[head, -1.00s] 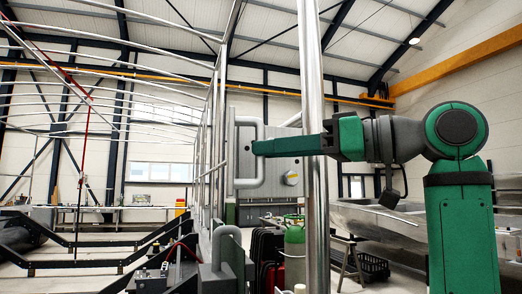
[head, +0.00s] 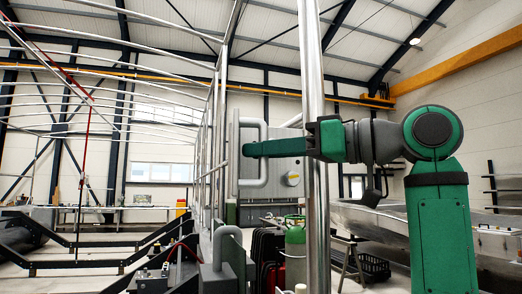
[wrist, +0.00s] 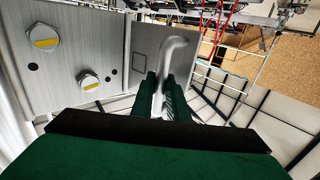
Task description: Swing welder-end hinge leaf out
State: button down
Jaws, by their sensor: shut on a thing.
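A thick grey bar handle (head: 263,132) shows left of the steel post in the head view, on the narrow edge of an upright grey leaf (head: 234,125). My gripper (head: 248,149) reaches it from the right, its green fingers at the handle's upright bar. In the wrist view the pale handle (wrist: 174,50) runs between the fingers of my gripper (wrist: 164,90), which is shut on it. The hinge is not clear.
A shiny steel post (head: 315,220) stands close to my forearm and crosses the view. A grey panel (head: 285,165) stands behind the handle. A green gas cylinder (head: 295,240) and a dark crate (head: 374,266) stand lower down. Black frames (head: 75,265) fill the left floor.

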jog(key=shift+w+d, duration=0.15)
jog(key=shift+w, duration=0.05)
jog(key=c, duration=2)
grip_release()
jog(key=shift+d, duration=0.2)
jog(key=v, duration=1)
jog(key=shift+s+d, duration=0.15)
jog(key=shift+s, duration=0.1)
jog(key=shift+w, duration=0.1)
